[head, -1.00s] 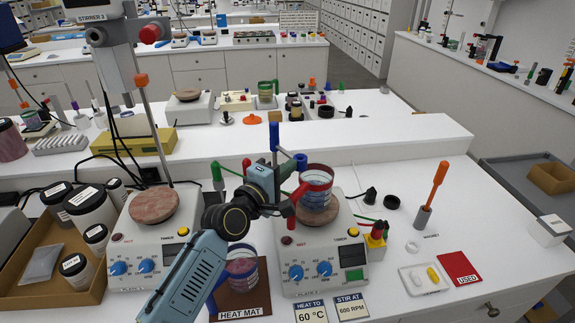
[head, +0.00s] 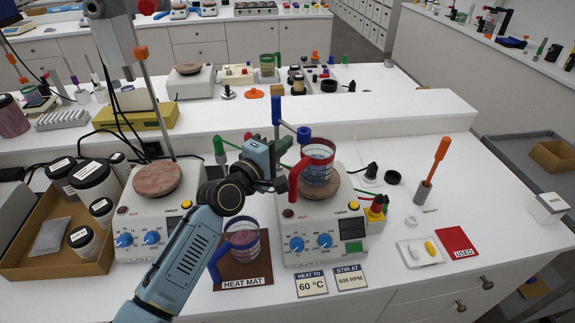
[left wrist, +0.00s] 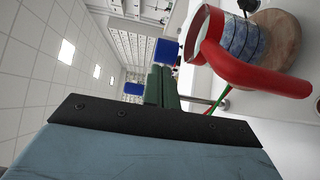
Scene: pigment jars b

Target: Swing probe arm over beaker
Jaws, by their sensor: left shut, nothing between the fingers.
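The beaker has a red rim, a red handle and bluish contents, and stands on the hotplate's round top. My left gripper (head: 281,184) is shut and empty, left of the beaker near its handle. In the left wrist view, the gripper (left wrist: 162,87) points towards blue parts (left wrist: 165,52), with the beaker (left wrist: 240,38) at right. My right gripper is not in view.
The left hotplate (head: 150,235) and a tray of jars (head: 60,262) are at left. Cables and a red-yellow block (head: 376,210) lie right of the beaker.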

